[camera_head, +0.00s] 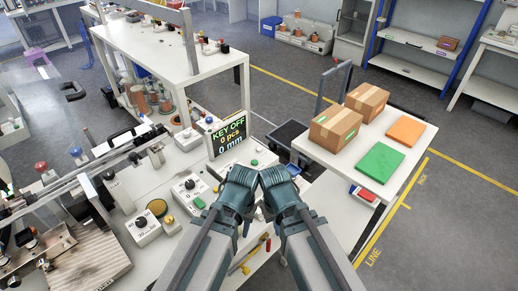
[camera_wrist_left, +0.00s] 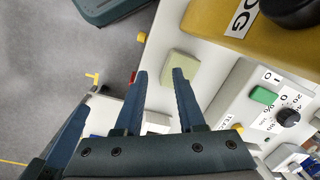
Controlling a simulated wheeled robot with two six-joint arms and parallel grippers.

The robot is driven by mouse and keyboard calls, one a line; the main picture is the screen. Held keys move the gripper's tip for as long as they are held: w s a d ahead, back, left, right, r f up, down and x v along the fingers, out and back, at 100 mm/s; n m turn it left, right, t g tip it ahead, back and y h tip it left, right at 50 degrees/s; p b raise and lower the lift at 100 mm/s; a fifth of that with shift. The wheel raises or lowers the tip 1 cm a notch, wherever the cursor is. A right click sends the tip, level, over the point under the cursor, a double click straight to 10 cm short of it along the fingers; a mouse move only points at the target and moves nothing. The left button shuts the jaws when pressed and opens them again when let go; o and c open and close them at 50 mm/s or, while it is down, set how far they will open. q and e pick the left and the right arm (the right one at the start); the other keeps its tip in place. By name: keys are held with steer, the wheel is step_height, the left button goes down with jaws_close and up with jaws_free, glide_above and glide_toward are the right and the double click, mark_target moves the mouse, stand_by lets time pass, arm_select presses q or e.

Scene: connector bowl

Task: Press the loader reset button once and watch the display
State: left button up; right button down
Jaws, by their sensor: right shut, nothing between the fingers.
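The display (camera_head: 228,134) stands upright on the white bench and reads "KEY OFF", "0 pcs", "0 mm". A green button (camera_wrist_left: 263,95) sits on a grey dial box to the right. No readable label shows which is the loader reset button.
Dial boxes (camera_head: 188,187) and (camera_head: 143,229) crowd the bench left of my arms. In the left wrist view, a yellow housing (camera_wrist_left: 228,22) with a black knob is close. At right, a white table (camera_head: 390,128) holds cartons and green and orange pads.

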arm_select(q)
jaws_close()
stand_by(1.4)
